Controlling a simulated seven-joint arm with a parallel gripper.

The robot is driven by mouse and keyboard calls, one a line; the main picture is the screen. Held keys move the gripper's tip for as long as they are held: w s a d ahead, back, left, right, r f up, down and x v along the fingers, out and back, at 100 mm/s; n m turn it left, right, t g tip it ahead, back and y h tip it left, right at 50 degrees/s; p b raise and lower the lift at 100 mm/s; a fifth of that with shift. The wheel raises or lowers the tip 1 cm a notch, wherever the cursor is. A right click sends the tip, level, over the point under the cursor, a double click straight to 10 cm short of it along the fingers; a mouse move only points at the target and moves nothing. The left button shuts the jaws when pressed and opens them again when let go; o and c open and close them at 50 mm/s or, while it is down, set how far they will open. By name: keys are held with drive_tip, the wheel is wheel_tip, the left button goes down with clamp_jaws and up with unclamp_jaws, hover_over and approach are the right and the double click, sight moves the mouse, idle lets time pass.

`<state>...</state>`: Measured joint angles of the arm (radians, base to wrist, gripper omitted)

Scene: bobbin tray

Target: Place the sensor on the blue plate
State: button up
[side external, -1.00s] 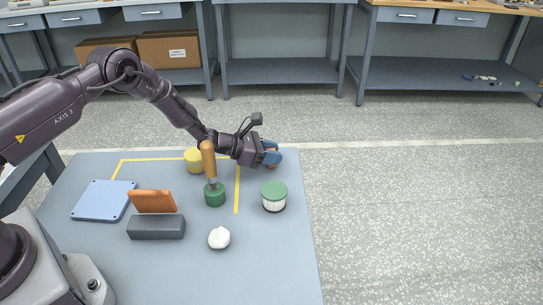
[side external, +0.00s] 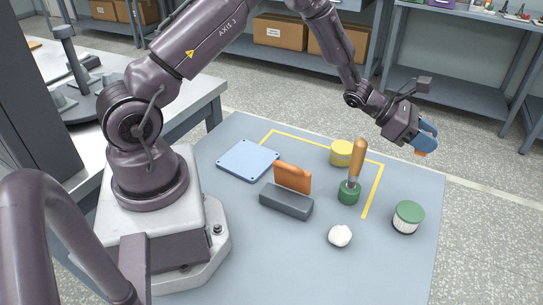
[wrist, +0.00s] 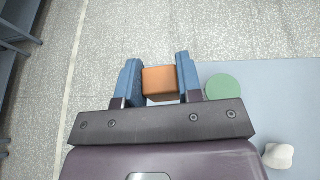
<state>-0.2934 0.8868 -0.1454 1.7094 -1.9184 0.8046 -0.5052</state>
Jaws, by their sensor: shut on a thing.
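My gripper (side external: 426,140) is at the back right corner of the table in the side view. Its blue fingers, seen in the wrist view (wrist: 160,80), are shut on an orange box-shaped block (wrist: 160,83). I take this block to be the sensor; only its lower end (side external: 421,152) shows in the side view. The block appears held above the table, with floor behind it in the wrist view. The blue plate (side external: 248,160) lies flat and empty at the back left of the table, well left of my gripper.
Between gripper and plate stand a yellow tin (side external: 342,152), a green-based tool with an upright wooden handle (side external: 358,160), an orange upright piece (side external: 292,177) and a dark grey block (side external: 286,200). A green-lidded jar (side external: 408,216) and white lump (side external: 340,236) are at front right.

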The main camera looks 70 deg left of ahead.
drive_tip(key=s+d+r+m+g+h, duration=0.1)
drive_tip(key=s+d+r, duration=0.15)
drive_tip(key=s, duration=0.35)
drive_tip(key=s+d+r+m+g+h, duration=0.1)
drive_tip(key=s+r, duration=0.2)
drive_tip(key=s, duration=0.3)
drive_tip(key=n+g+y, duration=1.3)
drive_tip(key=n+y, duration=1)
drive_tip(key=n, duration=1)
hover_over(254, 152)
wheel_tip(254, 152, down, 10)
drive_tip(key=shift+g, duration=0.3)
drive_tip(key=shift+f, duration=3.9)
